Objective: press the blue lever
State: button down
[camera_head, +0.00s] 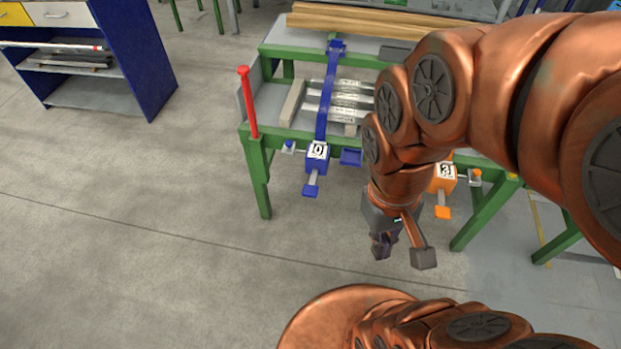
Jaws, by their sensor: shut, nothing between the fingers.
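The blue lever (311,189) is a small blue paddle on a short grey stem. It hangs from the front of a blue box (317,158) with a black-and-white marker on the table's front edge. My gripper (403,256) is shut and empty, pointing down in front of the table. In the picture it is to the right of the blue lever and lower, clear of it. Nothing hides the lever.
The green-framed table (270,58) carries metal bars (345,100) under a blue strap. A red upright handle (248,100) stands at its left corner. An orange lever (442,212) hangs right of my gripper.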

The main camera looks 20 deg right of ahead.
aim_at(309, 190)
jog(key=u, duration=0.05)
jog(key=k, duration=0.5)
jog(key=u, duration=1.35)
jog(key=i, duration=0.55)
jog(key=z, duration=0.45)
